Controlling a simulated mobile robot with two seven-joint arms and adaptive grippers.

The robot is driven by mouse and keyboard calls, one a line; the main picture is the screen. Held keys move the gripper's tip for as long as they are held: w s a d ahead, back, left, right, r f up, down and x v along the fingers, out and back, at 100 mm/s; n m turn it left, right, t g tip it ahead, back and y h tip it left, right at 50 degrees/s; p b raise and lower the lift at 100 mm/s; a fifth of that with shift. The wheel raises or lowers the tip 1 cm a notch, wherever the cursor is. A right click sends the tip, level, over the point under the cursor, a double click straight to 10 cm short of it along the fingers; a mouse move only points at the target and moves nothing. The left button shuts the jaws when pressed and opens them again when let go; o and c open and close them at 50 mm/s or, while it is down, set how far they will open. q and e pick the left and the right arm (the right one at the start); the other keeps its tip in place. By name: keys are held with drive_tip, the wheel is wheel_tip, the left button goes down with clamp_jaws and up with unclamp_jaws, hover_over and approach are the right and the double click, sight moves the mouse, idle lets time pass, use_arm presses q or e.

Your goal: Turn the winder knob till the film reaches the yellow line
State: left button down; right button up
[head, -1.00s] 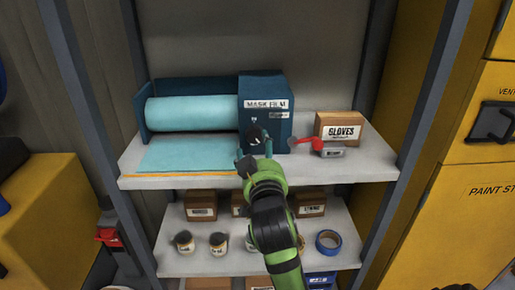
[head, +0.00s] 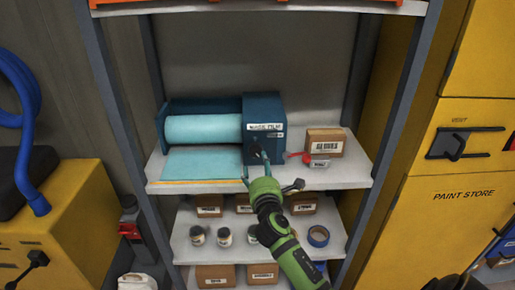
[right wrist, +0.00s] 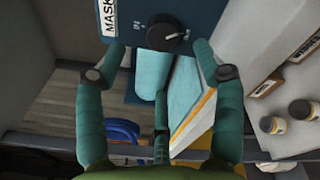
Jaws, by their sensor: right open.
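The blue film dispenser, labelled MASK FILM (head: 264,108), stands on the upper shelf with its pale blue film roll (head: 203,128). The film sheet (head: 203,161) lies forward on the shelf. Its front edge is close to the yellow line (head: 190,181); I cannot tell whether they touch. The dark winder knob is on the dispenser's front, and it shows clearly in the right wrist view (right wrist: 163,34). My right gripper (head: 266,170) is open in front of the dispenser, with its fingers spread to either side of the knob and apart from it. My left gripper is out of view.
A gloves box (head: 325,141) and a small red-and-grey item (head: 319,161) sit right of the dispenser. The lower shelf holds small boxes, jars and a blue tape roll (head: 318,236). Shelf posts and a yellow paint cabinet (head: 445,215) flank the right side.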

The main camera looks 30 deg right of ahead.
sight(257, 152)
drive_tip(key=x, duration=0.6)
drive_tip(key=shift+w+d+f, duration=0.15)
drive_tip(key=shift+w, duration=0.1)
drive_tip(key=shift+w+d+p, duration=0.15)
drive_tip(key=shift+w+p, duration=0.05)
drive_tip(key=shift+p, duration=0.1)
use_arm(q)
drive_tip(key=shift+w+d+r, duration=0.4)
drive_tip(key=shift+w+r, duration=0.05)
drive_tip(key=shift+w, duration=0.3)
use_arm(e)
drive_tip(key=shift+w, duration=0.2)
